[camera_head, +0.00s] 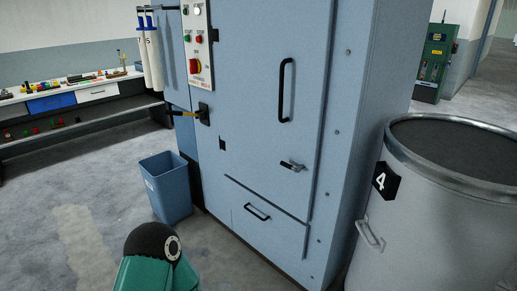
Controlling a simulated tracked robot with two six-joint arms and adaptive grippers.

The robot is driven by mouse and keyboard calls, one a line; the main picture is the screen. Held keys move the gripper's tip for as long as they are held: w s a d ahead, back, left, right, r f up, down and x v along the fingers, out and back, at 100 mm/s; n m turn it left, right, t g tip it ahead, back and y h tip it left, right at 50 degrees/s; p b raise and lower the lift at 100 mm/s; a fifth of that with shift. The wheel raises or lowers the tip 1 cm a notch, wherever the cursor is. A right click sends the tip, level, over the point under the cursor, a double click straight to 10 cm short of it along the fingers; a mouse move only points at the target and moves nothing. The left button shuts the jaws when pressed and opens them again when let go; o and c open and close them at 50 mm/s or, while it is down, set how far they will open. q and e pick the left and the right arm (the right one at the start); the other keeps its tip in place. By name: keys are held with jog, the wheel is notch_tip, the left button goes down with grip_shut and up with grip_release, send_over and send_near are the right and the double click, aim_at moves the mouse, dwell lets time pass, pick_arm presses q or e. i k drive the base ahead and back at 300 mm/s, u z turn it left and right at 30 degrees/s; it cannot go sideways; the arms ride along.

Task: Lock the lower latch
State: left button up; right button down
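A tall light-blue machine cabinet (260,50) fills the middle of the head view. A small latch (292,165) with a silver and dark lever sits low on its large door, near the right edge. The lever lies roughly level, tilting slightly down to the right. I cannot tell from this view whether it is locked. A long black vertical handle (283,90) is above it on the same door. No other latch on the door is clearly visible. Neither of my grippers is in view.
A grey drum (425,240) marked 4 stands close on the right. A blue bin (165,187) stands left of the cabinet. A lower panel has a black handle (257,212). A control panel (197,50) is upper left. The floor at left is clear before a workbench (70,100).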

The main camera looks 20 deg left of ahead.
aim_at(296, 170)
jog(key=u, duration=0.45)
jog(key=i, duration=1.55)
jog(key=u, duration=0.45)
jog(key=k, duration=0.8)
jog(key=u, duration=0.15)
jog(key=i, duration=0.9)
jog(key=z, duration=0.1)
